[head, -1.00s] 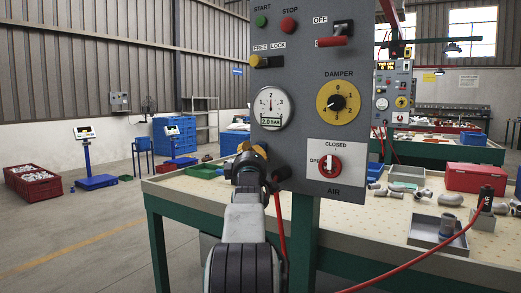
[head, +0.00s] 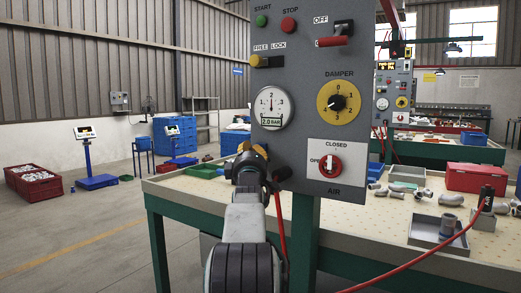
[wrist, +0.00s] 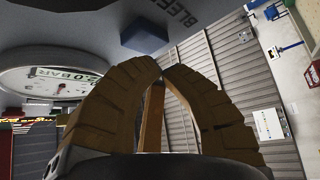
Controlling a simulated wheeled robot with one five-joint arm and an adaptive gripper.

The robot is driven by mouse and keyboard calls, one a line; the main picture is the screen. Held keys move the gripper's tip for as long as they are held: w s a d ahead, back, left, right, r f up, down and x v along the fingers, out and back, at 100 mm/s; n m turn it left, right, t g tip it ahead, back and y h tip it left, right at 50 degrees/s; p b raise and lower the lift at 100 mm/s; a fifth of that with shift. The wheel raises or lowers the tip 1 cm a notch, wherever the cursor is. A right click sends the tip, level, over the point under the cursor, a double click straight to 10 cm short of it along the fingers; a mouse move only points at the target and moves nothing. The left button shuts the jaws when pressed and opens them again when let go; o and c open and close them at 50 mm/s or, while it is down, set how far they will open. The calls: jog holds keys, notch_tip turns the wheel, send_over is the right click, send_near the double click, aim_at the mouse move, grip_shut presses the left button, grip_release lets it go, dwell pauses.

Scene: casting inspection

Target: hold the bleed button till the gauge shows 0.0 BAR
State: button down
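The grey control panel (head: 300,100) stands upright in front of me. Its round white gauge (head: 271,108) reads 2.0 BAR; it also shows at the left of the wrist view (wrist: 55,82). The blue bleed button (wrist: 145,37) sticks out of the panel near the lettering that begins "BLEE". In the head view my arm and gripper hide the button. My gripper (wrist: 160,70) is shut, its brown fingertips together with nothing seen between them. The tips appear close to the button in the wrist view; I cannot tell whether they touch it.
The panel also bears a yellow damper dial (head: 338,102), a red air valve knob (head: 330,165) set at closed, a yellow free/lock switch (head: 264,62) and a red-handled switch (head: 332,41). A bench (head: 390,225) with castings and a red box (head: 476,178) stands behind.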

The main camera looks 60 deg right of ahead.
jog(key=shift+d, duration=0.15)
jog(key=shift+d, duration=0.25)
jog(key=shift+d, duration=0.4)
dwell(0.9)
jog(key=shift+a+b, duration=0.25)
jog(key=shift+b, duration=0.25)
dwell(1.1)
jog(key=shift+a+f+b, duration=0.1)
jog(key=shift+a+b, duration=0.2)
jog(key=shift+b, duration=0.1)
jog(key=shift+a, duration=0.2)
dwell(0.4)
